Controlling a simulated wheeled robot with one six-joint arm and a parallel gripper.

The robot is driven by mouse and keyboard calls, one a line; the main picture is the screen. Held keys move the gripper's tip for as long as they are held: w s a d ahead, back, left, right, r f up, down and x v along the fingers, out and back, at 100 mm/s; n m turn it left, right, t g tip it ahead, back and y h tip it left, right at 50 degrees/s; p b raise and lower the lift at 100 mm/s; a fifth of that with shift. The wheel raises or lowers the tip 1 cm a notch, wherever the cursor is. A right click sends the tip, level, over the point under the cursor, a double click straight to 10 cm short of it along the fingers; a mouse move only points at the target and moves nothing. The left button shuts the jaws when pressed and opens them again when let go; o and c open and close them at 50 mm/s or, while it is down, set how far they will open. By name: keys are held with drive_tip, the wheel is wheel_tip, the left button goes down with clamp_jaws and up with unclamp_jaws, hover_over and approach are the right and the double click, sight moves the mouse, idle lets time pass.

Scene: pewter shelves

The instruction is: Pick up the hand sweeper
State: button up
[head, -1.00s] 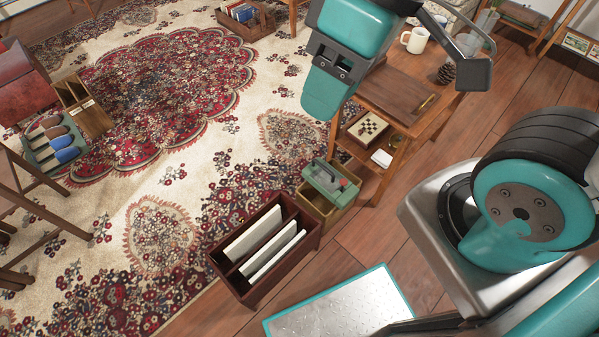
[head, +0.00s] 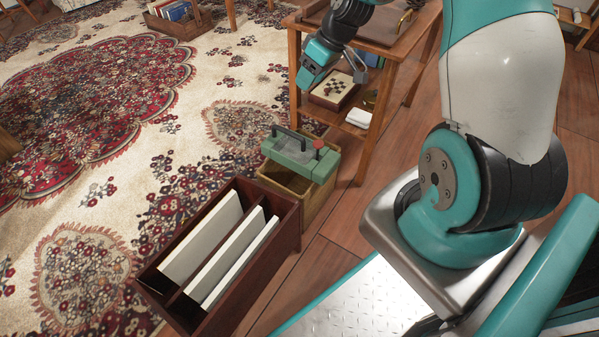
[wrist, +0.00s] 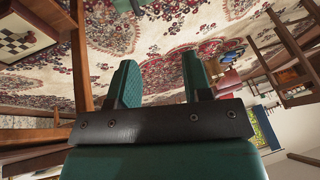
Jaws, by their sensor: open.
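A green box-shaped thing with a dark handle and a red knob, which I take for the hand sweeper (head: 300,157), rests on top of a small wooden bin (head: 318,199) in the middle of the head view. My gripper (head: 306,76) is above and behind it, beside the wooden side table, and does not touch it. In the wrist view my gripper (wrist: 160,78) shows two green fingers spread apart with only rug between them.
A dark red crate (head: 278,215) with several white panels stands just in front of the bin. The wooden side table (head: 375,102) holds a chessboard box (head: 335,88) on its shelf. Open patterned rug (head: 90,205) lies to the left.

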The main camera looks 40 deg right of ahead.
drive_tip(key=b, duration=0.2)
approach(297, 135)
drive_tip(key=b+x, duration=0.2)
drive_tip(key=b, duration=0.1)
drive_tip(key=b+x, duration=0.2)
drive_tip(key=x, duration=0.1)
drive_tip(key=shift+w+a+f+b, duration=0.15)
drive_tip(key=shift+w+f+b, duration=0.05)
drive_tip(key=shift+w+b, duration=0.2)
drive_tip(key=f+b, duration=0.1)
drive_tip(key=f, duration=0.1)
drive_tip(key=a+f+b, duration=0.1)
drive_tip(key=f+b, duration=0.1)
drive_tip(key=shift+w+f, duration=0.1)
drive_tip(key=shift+f, duration=0.1)
drive_tip(key=shift+w+a+f+b, duration=0.1)
drive_tip(key=shift+w+f+b, duration=0.05)
drive_tip(key=shift+f+b, duration=0.2)
drive_tip(key=shift+r, duration=0.1)
drive_tip(key=shift+c, duration=0.2)
clamp_jaws()
